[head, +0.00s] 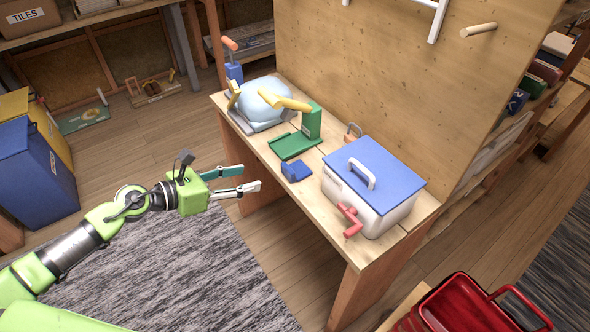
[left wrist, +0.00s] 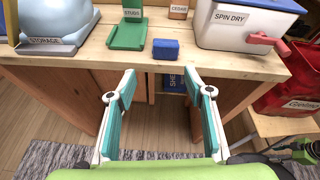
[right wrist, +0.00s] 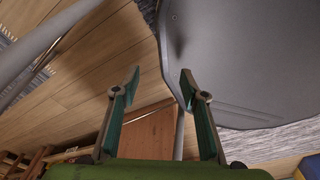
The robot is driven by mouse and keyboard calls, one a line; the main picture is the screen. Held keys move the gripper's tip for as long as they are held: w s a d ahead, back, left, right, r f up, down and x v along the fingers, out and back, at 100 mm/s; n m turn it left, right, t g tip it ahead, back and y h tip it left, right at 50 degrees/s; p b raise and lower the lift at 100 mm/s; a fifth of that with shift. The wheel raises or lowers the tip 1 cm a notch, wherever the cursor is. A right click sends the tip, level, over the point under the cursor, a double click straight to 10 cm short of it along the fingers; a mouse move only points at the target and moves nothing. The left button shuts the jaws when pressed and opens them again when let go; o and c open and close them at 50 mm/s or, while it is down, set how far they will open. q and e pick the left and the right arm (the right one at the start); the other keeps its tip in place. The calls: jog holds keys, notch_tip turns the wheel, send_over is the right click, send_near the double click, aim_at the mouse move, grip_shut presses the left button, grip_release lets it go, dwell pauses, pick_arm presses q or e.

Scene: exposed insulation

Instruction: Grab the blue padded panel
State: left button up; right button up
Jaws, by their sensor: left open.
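A small blue block (head: 296,170), which may be the padded panel, lies on the wooden workbench (head: 325,153) between a green stand and a white box. In the left wrist view the blue block (left wrist: 166,49) sits near the bench's front edge, ahead of my fingers. My left gripper (head: 251,178) is open and empty, in front of the bench and short of the block. Its fingers (left wrist: 160,82) point at the bench front. My right gripper (right wrist: 161,74) is open and empty, near a dark grey surface (right wrist: 240,60), and it is out of the head view.
A white "SPIN DRY" box (head: 372,190) with a blue lid and red crank stands right of the block. A green stand (head: 300,138) is behind it; a pale blue rounded thing (head: 262,100) is further left. A red basket (head: 465,305) is at lower right. Floor before the bench is clear.

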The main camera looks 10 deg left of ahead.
aim_at(286, 170)
pick_arm(q)
jog(key=shift+m, duration=0.9)
jog(key=x, duration=0.2)
jog(key=d+p+x, duration=0.1)
jog(key=x, duration=0.2)
jog(key=r+x, duration=0.1)
jog(key=x, duration=0.1)
jog(key=shift+s+d+f+p, duration=0.1)
jog(key=shift+d+p, duration=0.25)
jog(key=shift+p, duration=0.05)
jog(key=x, duration=0.4)
jog(key=shift+w+d+p, duration=0.1)
jog(key=shift+w+p, duration=0.1)
jog(key=shift+p, duration=0.2)
jog(key=shift+w+d+f+g, duration=0.3)
jog(key=shift+w, duration=0.05)
jog(key=c, duration=0.7)
pick_arm(e)
jog(key=shift+s+d+r, duration=0.1)
jog(key=shift+s+r, duration=0.35)
jog(key=shift+r, duration=0.2)
jog(key=shift+s+d+r, duration=0.1)
jog(key=shift+s+r, duration=0.35)
jog(key=shift+r, duration=0.2)
